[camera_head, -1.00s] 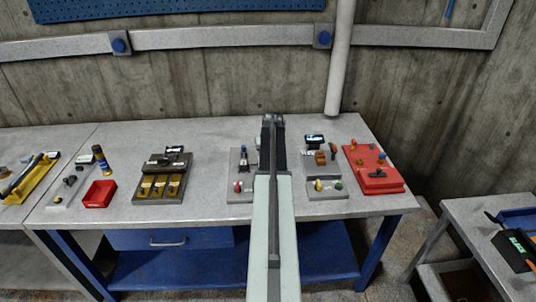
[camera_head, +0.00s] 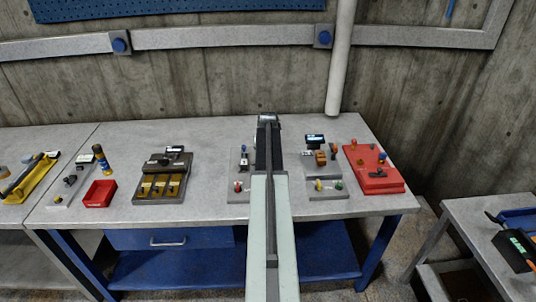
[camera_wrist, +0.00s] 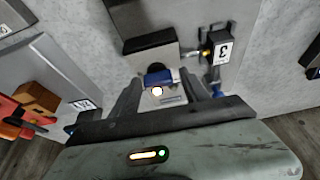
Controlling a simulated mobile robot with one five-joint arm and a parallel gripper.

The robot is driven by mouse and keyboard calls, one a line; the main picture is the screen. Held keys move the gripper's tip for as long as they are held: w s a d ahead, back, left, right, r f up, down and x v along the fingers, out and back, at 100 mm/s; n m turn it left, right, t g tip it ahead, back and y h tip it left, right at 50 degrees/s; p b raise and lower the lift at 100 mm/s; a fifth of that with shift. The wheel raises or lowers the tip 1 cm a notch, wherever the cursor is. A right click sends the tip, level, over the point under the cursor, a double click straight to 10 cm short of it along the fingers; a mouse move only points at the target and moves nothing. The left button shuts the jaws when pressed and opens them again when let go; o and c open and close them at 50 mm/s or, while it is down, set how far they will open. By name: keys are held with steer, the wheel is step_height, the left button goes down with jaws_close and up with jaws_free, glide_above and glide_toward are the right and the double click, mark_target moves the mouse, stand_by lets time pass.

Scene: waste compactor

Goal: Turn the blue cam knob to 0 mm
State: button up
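In the wrist view a blue knob-like part (camera_wrist: 158,76) with a bright round spot below it lies between the two dark fingers of my gripper (camera_wrist: 161,84). The fingers stand apart, one on each side of it; I cannot tell whether they touch it. I cannot make out a scale or reading on it. In the head view my gripper (camera_head: 268,120) is over the back of the workbench, and my arm hides what lies beneath it.
A black block with a "3" label (camera_wrist: 223,51) is close to the right finger in the wrist view. In the head view a grey plate with a brown block (camera_head: 320,157) and a red fixture (camera_head: 378,182) stand to the right. A dark fixture (camera_head: 160,190) and red bin (camera_head: 99,194) stand left.

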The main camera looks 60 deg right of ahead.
steer(key=shift+d, duration=0.1)
steer(key=shift+r, duration=0.1)
steer(key=shift+r+p, duration=0.25)
steer(key=shift+p, duration=0.05)
steer(key=p+v, duration=0.6)
steer(key=v, duration=0.1)
steer(key=shift+p, duration=0.3)
steer(key=shift+s, duration=0.15)
